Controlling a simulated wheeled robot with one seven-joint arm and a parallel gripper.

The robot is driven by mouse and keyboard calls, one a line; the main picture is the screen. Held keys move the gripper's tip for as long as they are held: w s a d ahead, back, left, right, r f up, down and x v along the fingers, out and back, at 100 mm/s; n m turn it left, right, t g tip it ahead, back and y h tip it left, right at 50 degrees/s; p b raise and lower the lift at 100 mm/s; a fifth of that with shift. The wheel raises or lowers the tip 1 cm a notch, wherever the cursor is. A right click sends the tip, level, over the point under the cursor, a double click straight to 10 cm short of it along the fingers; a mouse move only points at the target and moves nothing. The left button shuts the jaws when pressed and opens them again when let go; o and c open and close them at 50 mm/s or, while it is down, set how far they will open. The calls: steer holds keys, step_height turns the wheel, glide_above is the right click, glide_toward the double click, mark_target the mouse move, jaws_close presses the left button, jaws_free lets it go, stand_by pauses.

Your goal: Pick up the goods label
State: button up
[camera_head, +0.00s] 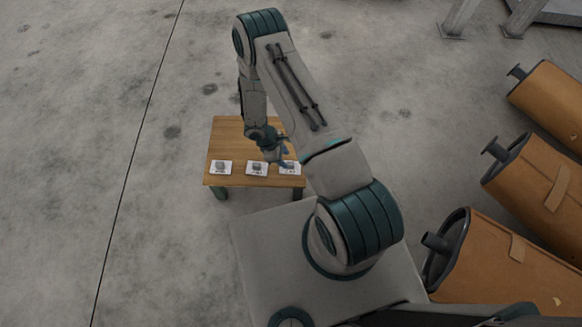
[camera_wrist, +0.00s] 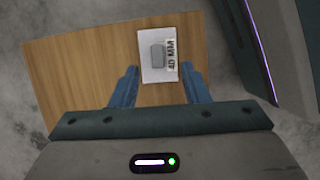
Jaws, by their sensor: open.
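Three small white cards lie in a row along the near edge of a wooden table: a left card (camera_head: 221,168), a middle card (camera_head: 257,169) and a right card (camera_head: 291,168), partly covered by my gripper. Each bears a grey shape. The wrist view shows one white label (camera_wrist: 145,70) with a grey block shape and the text "40 MM"; I cannot tell for certain which card it is. My gripper (camera_head: 284,153) is over the table's right part. Its blue fingers are apart and empty in the wrist view (camera_wrist: 159,70), with the label between their tips in the picture.
The wooden table (camera_head: 226,135) is otherwise bare where visible. Several large brown-wrapped mufflers (camera_head: 505,265) lie on the concrete floor (camera_head: 70,150) at the right. The floor left of the table is clear. Grey metal legs (camera_head: 458,20) stand at the top right.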

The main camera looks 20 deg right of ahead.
mark_target(290, 164)
steer(key=b+x, duration=0.1)
steer(key=x, duration=0.5)
steer(key=shift+w+d+f, duration=0.1)
steer(key=shift+d+f, duration=0.05)
steer(key=shift+f, duration=0.15)
jaws_close()
